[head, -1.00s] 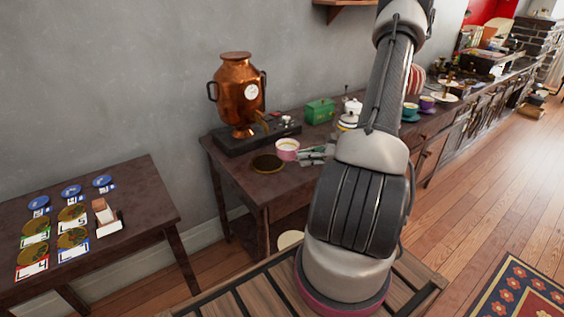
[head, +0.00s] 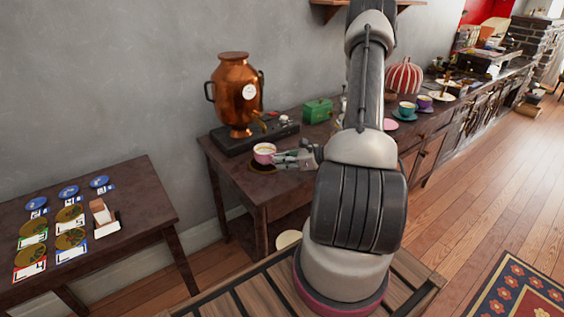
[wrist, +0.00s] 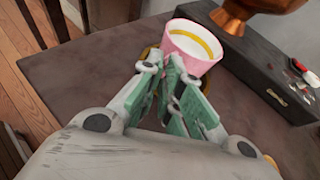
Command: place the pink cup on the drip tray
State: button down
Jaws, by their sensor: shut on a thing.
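The pink cup (head: 264,153) is upright, with a yellow ring inside its white bowl; it also shows in the wrist view (wrist: 178,60). My gripper (head: 279,158) comes from the right and is shut on the cup's near side, as the wrist view shows (wrist: 172,72). The drip tray (head: 262,169) is a dark round disc with a brass rim on the table, near its left front corner. The cup appears over the tray and hides part of it. I cannot tell whether the cup touches it.
A copper urn (head: 236,92) stands on a black base (head: 232,141) behind the cup. A green box (head: 318,110) sits farther right. A separate left table (head: 130,180) holds discs and cards.

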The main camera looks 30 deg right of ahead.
jog(key=c, duration=1.6)
grip_release()
